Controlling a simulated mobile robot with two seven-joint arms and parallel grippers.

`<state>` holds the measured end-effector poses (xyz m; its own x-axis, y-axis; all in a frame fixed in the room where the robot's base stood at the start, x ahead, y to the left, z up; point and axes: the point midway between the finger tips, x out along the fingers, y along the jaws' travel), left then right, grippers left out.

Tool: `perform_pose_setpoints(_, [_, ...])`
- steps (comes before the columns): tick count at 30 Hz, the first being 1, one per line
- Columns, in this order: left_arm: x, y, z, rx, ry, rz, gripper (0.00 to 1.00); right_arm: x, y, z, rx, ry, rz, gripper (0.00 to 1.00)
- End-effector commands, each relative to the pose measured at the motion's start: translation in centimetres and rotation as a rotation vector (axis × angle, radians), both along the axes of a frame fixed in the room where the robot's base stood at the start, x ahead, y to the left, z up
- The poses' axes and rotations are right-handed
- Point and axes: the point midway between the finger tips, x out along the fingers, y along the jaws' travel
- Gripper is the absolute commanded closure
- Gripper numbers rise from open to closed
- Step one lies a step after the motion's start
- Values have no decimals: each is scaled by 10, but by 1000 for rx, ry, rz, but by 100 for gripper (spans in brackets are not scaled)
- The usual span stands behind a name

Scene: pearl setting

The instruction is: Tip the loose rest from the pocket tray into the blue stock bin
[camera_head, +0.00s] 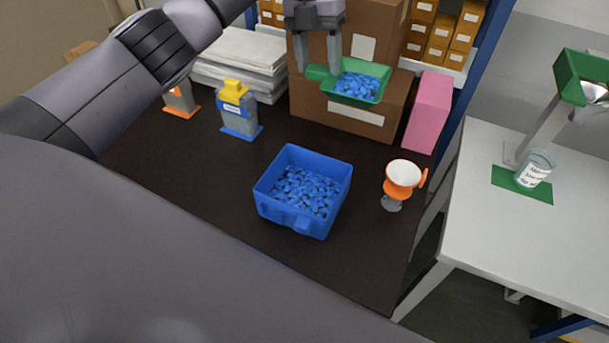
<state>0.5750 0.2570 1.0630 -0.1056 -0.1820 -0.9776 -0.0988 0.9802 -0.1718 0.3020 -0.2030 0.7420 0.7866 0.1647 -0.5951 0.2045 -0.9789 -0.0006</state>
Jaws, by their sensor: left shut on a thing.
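My left gripper (319,52) comes in from the upper left and is shut on the green pocket tray (374,70), seemingly by its handle at the tray's left end. The tray is held in the air before the cardboard boxes, roughly level, and contains many small blue pieces (357,86). The blue stock bin (279,214) stands open on the dark table, nearer to me and below the tray, with a layer of similar blue pieces inside. The tray is apart from the bin, up and beyond it. My right gripper is not in view.
Cardboard boxes (340,118) and a pink box (429,112) stand at the table's back. An orange-and-white funnel cup (403,175) stands right of the bin. A blue-and-yellow dispenser (238,110) stands left. A white side table (510,240) holds a labelled jar (535,168).

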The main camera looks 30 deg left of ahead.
Motion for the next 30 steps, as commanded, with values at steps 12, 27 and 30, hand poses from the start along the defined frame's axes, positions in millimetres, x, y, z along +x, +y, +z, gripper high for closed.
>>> perform_pose_setpoints(12, [4, 9, 2, -1, 1, 14, 100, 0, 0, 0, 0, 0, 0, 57])
perform_pose_setpoints(27, [17, 53, 1, -4, 0, 102, 100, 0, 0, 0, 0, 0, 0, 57])
perform_pose_setpoints(30, [20, 65, 1, -4, 0, 124, 100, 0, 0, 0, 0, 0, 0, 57])
